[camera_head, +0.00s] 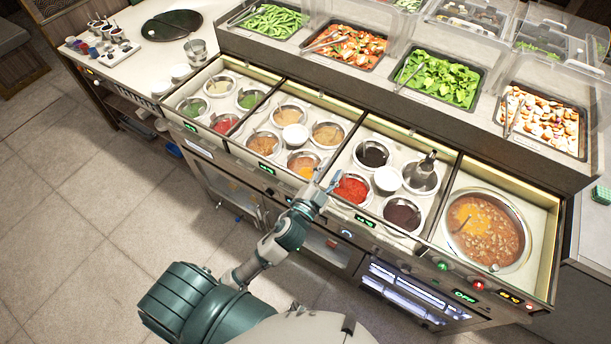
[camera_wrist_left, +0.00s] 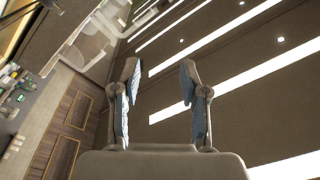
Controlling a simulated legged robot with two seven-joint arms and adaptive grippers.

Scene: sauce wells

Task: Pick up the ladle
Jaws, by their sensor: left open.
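A metal ladle (camera_head: 427,163) seems to stand in a steel well in the third section of the sauce counter, with its upper part tilted up. A thin dark handle (camera_head: 464,222) also sticks out of the soup pot (camera_head: 527,240); what it belongs to is hidden. My left gripper (camera_head: 325,180) is over the counter's front edge, left of the red sauce well (camera_head: 352,190) and apart from the ladle. In the left wrist view the gripper (camera_wrist_left: 160,78) is open and empty, its fingers toward the ceiling. My right gripper is not in view.
Several sauce wells and white bowls (camera_head: 388,179) fill the counter, split by dividers (camera_head: 437,197). Trays of beans (camera_head: 270,22), spinach (camera_head: 440,78) and other food stand behind, under clear covers. Open floor (camera_head: 80,210) lies to the left.

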